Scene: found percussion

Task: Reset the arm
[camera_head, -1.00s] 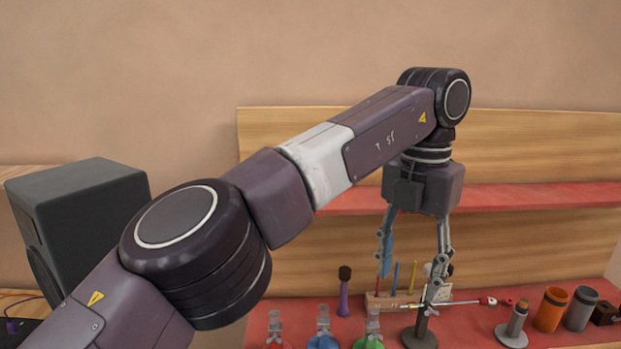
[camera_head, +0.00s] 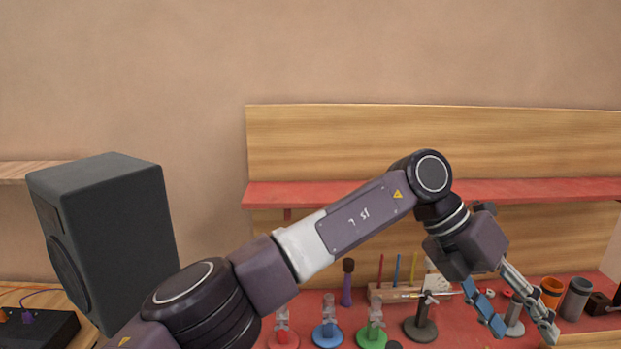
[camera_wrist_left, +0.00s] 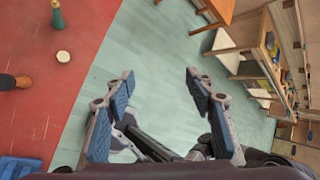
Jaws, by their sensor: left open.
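My left gripper (camera_head: 524,334) is in the head view at the lower right, tilted down and to the right in front of the red bench. Its two fingers are spread apart with nothing between them. In the left wrist view the open fingers (camera_wrist_left: 158,92) with blue pads frame bare pale green floor (camera_wrist_left: 150,40). My left arm crosses the head view from the lower left. My right gripper is not in view.
The red bench (camera_head: 460,330) holds red (camera_head: 283,338), blue (camera_head: 327,336) and green (camera_head: 371,338) stands, a dark stand (camera_head: 420,328), a mallet (camera_head: 347,285), and orange (camera_head: 551,290) and grey (camera_head: 577,298) cups. A black speaker (camera_head: 110,240) stands left.

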